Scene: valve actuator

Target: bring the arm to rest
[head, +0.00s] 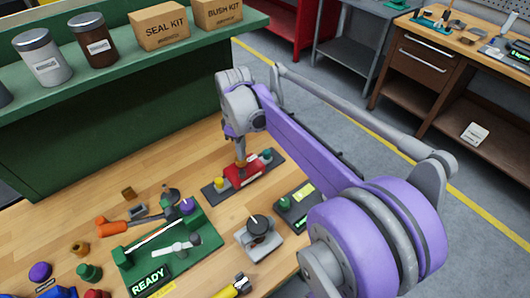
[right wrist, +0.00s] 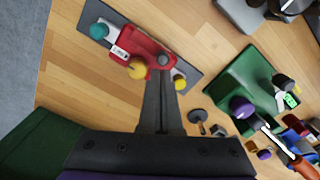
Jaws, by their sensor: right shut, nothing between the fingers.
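My right gripper (head: 240,160) points down over the workbench, just above a red valve body (head: 243,173). It is shut and empty. The right wrist view shows the gripper's dark fingers (right wrist: 160,80) together, their tips beside the red valve body (right wrist: 140,43) and its yellow knob (right wrist: 138,68); I cannot tell whether they touch it. The red body sits on a dark grey plate (head: 212,196) between a yellow cap (head: 218,183) and a teal cap (head: 266,154). My purple right arm reaches in from the lower right. My left gripper is not in view.
A green tray (head: 205,245) with a READY display and tools lies left of the plate. A grey fixture (head: 259,240) and a dark green device (head: 296,205) stand nearer. A green shelf (head: 120,62) with jars and kit boxes rises behind. Open floor (head: 310,95) lies beyond the bench.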

